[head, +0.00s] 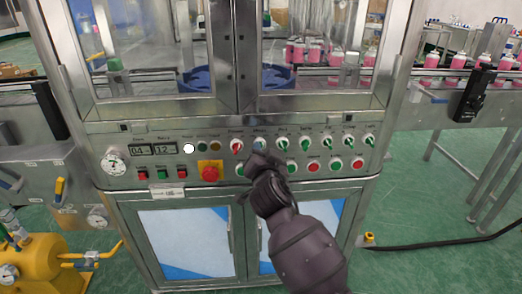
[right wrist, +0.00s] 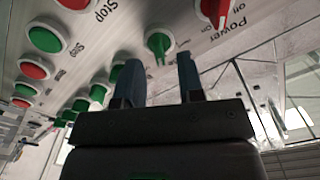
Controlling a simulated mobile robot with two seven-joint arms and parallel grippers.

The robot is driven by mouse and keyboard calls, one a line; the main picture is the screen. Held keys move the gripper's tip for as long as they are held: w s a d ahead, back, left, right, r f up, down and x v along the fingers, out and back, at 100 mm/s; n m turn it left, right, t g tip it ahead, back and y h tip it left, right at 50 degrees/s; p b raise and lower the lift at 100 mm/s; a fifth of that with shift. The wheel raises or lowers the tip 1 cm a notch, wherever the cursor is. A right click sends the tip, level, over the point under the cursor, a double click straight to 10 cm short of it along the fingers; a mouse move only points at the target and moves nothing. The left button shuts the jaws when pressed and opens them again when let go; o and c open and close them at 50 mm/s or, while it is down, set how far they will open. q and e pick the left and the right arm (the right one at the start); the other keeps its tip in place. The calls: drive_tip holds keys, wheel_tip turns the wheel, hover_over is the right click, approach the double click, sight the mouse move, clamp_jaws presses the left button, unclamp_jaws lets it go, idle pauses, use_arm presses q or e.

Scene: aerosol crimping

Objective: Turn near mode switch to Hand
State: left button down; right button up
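A selector knob (head: 259,143) sits in the upper row of the control panel, just right of the red Power knob (head: 237,146). I take it as the mode switch; its label is too small to read. In the right wrist view the knob is green (right wrist: 158,43), with the red Power knob (right wrist: 214,10) beside it. My right gripper (head: 257,161) is just below the knob in the head view. Its two fingers (right wrist: 162,80) are apart, and the knob shows just beyond the gap between them. Contact cannot be told. My left gripper is not in view.
More green selector knobs (head: 305,144) continue to the right. Green and red push buttons (head: 313,167) line the lower row, near my right gripper. A red emergency stop (head: 209,173) on a yellow plate is to the left. Cabinet doors (head: 187,242) are below.

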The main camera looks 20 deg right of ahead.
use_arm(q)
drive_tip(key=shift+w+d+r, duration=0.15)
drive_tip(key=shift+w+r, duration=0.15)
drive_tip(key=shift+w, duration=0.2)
use_arm(e)
drive_tip(key=shift+x, duration=1.1)
drive_tip(key=shift+c, duration=0.3)
clamp_jaws()
use_arm(q)
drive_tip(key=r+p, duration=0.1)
drive_tip(key=p, duration=0.1)
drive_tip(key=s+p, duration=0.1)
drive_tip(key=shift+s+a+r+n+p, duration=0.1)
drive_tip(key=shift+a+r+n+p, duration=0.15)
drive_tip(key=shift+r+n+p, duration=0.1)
use_arm(e)
drive_tip(key=n, duration=1.1)
drive_tip(key=shift+a+n, duration=0.3)
drive_tip(key=shift+n, duration=0.1)
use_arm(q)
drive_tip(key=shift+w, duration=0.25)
